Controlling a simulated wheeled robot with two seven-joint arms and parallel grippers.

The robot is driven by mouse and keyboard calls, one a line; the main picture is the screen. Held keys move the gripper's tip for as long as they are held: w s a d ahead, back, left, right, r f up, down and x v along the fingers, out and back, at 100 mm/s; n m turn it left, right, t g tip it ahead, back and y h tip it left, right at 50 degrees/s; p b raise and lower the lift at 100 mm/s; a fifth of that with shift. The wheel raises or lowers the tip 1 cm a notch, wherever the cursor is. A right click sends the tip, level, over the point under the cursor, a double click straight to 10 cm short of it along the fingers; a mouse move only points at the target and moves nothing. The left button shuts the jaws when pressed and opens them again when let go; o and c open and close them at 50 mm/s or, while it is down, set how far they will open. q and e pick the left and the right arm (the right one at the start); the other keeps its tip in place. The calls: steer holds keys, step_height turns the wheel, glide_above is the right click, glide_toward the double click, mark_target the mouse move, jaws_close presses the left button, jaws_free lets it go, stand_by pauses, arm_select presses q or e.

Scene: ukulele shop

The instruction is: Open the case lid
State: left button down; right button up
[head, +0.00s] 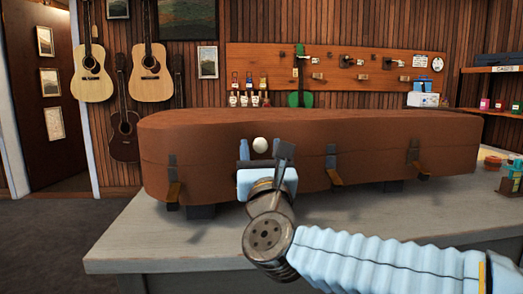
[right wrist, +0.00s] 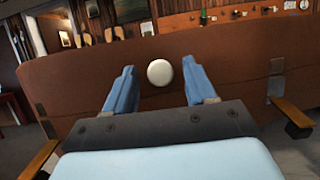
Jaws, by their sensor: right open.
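The brown case (head: 215,150) lies on the grey counter with its lid (head: 330,125) down. A white round knob (head: 260,145) sits on its front; in the right wrist view the knob (right wrist: 160,72) shows between the fingers. My right gripper (head: 264,155) is open in front of the case, its two blue fingers on either side of the knob with gaps; whether they touch the case is unclear. Latches with wooden levers, the left (head: 173,182), middle (head: 334,168) and right (head: 416,160), stick outward from the front. My left gripper is out of view.
The grey counter (head: 150,235) has free room in front of the case at left. Small pots and boxes (head: 510,178) stand at its right end. Guitars (head: 151,72) hang on the wall behind, and a green ukulele (head: 300,98) shows beyond the case.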

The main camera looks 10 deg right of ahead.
steer(key=shift+c, duration=0.4)
jaws_close()
steer(key=shift+r, duration=0.1)
